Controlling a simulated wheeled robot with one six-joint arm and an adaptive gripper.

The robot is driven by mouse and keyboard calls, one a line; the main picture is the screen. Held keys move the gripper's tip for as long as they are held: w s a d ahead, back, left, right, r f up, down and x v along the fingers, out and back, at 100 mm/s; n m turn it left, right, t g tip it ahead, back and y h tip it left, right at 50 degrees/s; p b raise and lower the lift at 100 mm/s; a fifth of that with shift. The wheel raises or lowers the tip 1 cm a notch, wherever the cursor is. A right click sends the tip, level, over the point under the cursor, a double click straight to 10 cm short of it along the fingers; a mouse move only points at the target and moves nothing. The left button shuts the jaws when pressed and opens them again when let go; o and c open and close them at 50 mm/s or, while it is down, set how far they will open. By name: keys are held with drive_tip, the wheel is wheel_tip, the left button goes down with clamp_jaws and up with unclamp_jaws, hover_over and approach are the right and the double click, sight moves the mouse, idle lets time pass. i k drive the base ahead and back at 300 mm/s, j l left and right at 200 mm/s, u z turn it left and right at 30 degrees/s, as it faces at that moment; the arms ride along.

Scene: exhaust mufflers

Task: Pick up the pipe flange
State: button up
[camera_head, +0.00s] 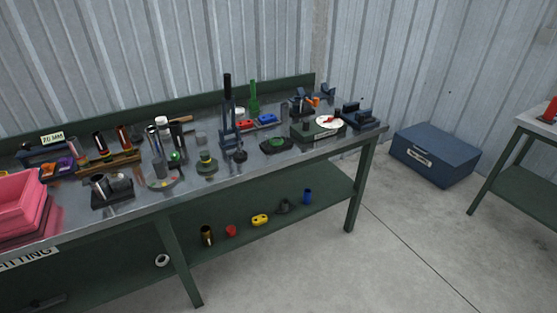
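My gripper is not in this view. No part is labelled as the pipe flange, and I cannot tell for sure which one it is. On the lower shelf, a yellow oval flange-like part (260,220) with dark holes lies near the middle. A small dark grey-green part (284,206) sits to its right, and a white ring (162,260) sits further left. On the bench top, a round dark green and yellow flanged part (206,165) stands near the front edge.
The green workbench (270,204) has a crowded top and an open lower shelf. A brass cylinder (207,235), a red part (231,231) and a blue cylinder (308,196) stand on the shelf. A blue box (434,155) is on the floor at right. Floor in front is clear.

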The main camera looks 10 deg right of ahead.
sight(285, 208)
drive_tip(key=i+j, duration=0.15)
drive_tip(key=i, duration=0.35)
drive_tip(key=i+j, duration=0.2)
drive_tip(key=i, duration=0.3)
drive_tip(key=i+j, duration=0.15)
drive_tip(key=i, duration=0.4)
drive_tip(key=i+j, duration=0.2)
drive_tip(key=i, duration=0.3)
drive_tip(key=i+j, duration=0.15)
drive_tip(key=i, duration=0.35)
drive_tip(key=l+z, duration=0.05)
